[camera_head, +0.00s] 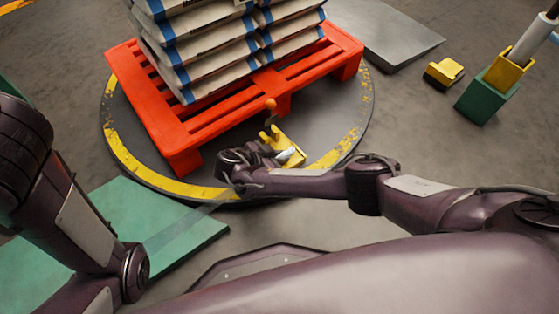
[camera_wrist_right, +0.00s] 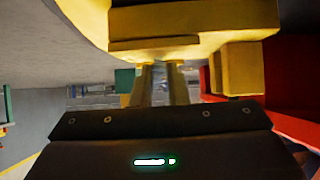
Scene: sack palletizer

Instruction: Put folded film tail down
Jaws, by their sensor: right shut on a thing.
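My right gripper (camera_head: 285,157) is low over the turntable's near edge, beside a yellow fixture (camera_head: 268,133) with an orange knob. In the right wrist view the gripper's fingers (camera_wrist_right: 160,78) are close together, just under a large yellow block (camera_wrist_right: 190,30). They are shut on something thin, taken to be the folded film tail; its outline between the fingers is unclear. A faint translucent strip (camera_head: 185,230), which looks like film, runs from near my right wrist across the green mat. I cannot tell whether it joins the held piece. My left gripper is out of view.
Stacked sacks (camera_head: 225,45) stand on a red pallet (camera_head: 183,150) on the round turntable (camera_head: 115,135) with its worn yellow rim. A green mat (camera_head: 205,240) lies at the near left. A grey ramp (camera_head: 395,35), a yellow bracket (camera_head: 443,72) and a green box (camera_head: 485,103) are at the right.

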